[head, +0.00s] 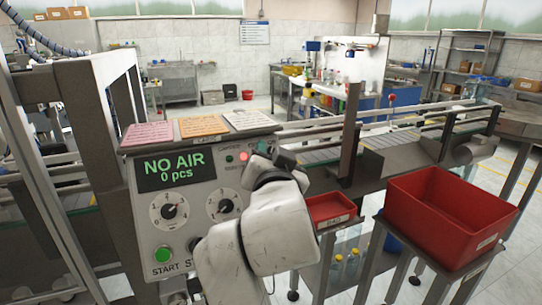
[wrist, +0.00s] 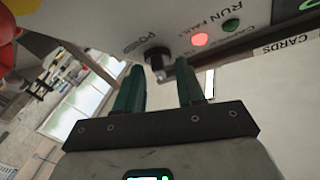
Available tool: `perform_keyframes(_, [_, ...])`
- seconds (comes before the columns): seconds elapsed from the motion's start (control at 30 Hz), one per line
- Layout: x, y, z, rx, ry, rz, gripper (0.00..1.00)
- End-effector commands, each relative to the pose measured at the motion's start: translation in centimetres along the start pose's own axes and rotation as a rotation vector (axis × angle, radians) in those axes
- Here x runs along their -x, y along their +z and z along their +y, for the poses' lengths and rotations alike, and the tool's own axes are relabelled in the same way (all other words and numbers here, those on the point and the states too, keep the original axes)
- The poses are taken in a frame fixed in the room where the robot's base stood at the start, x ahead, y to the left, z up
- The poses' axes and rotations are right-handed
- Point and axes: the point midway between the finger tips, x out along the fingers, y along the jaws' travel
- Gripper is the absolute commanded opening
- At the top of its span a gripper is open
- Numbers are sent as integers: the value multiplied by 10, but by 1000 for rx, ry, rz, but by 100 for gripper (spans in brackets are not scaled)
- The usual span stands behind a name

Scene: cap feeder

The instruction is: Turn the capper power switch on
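The capper power switch (wrist: 157,56) is a small dark knob on the pale panel face, beside a POWER label in the wrist view. My gripper (wrist: 159,66) is open, with its two green fingers on either side of the knob. I cannot tell whether the fingertips touch it, or which way it is set. In the head view the capper panel (head: 147,222) shows NO AIR and 0 pcs on its display (head: 176,169). My gripper (head: 272,163) is at the panel's upper right, and my arm hides the switch there.
The panel has a red lit lamp (wrist: 199,40), a green lamp (wrist: 229,26), two dials (head: 169,211) and a green START button (head: 163,255). Coloured cards (head: 201,126) lie on top. Red bins (head: 450,215) and a conveyor (head: 330,153) stand to the right.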

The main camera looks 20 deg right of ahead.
Motion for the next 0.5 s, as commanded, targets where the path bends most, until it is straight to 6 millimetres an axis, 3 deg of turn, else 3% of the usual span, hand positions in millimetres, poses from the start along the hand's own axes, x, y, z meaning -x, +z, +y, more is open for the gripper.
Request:
perform_keyframes(0.17, [17, 1, -1, 0, -3, 1, 38])
perform_keyframes(0.5, [81, 2, 0, 0, -3, 0, 38])
